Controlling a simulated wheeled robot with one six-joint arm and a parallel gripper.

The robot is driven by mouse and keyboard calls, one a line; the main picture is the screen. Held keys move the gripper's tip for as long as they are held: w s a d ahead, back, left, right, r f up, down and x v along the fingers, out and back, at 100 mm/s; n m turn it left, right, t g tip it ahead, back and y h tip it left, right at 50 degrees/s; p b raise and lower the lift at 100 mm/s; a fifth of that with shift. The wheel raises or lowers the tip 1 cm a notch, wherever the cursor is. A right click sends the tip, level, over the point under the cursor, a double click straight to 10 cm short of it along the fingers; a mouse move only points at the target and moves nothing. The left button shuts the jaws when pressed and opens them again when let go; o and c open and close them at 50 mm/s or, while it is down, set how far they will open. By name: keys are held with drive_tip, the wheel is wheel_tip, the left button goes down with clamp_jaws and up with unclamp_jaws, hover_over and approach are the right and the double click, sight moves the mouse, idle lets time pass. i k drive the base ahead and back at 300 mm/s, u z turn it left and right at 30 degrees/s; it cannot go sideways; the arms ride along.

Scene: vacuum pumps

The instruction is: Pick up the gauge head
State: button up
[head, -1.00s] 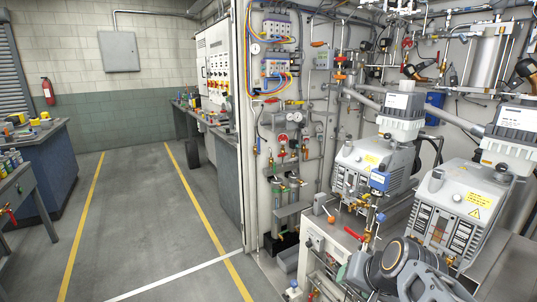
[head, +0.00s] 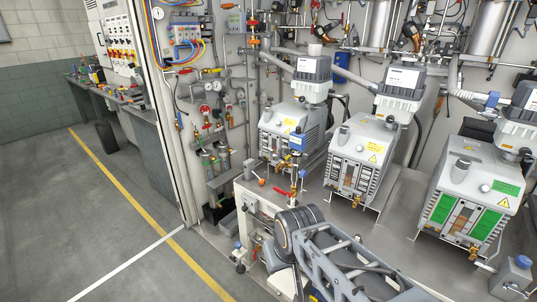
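A small blue box-shaped head (head: 298,141) sits on upright pipework in front of the left vacuum pump (head: 286,127). It looks like the gauge head, but it is too small to be sure. It stands above a pipe fitting with red-handled parts near its foot. My arm reaches in from the bottom of the head view, with its grey links and round dark joint below and in front of this pipework. My gripper cannot be made out, so its opening and what it holds do not show. My arm hides part of the bench front.
Two more pumps stand to the right, a middle pump (head: 363,153) and a right pump (head: 472,196) with green panels. A pipe-covered wall panel (head: 243,75) stands behind. Open grey floor (head: 95,215) with a yellow line lies to the left.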

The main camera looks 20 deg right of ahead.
sight(297, 139)
drive_tip(key=u, duration=0.95)
drive_tip(key=k, duration=1.25)
drive_tip(key=u, duration=0.85)
drive_tip(key=i, duration=1.1)
drive_tip(key=z, duration=0.55)
drive_tip(key=i, duration=1.95)
drive_tip(key=z, duration=1.7)
drive_tip(key=i, duration=1.05)
drive_tip(key=z, duration=1.2)
drive_tip(key=i, duration=0.2)
drive_tip(key=z, duration=0.2)
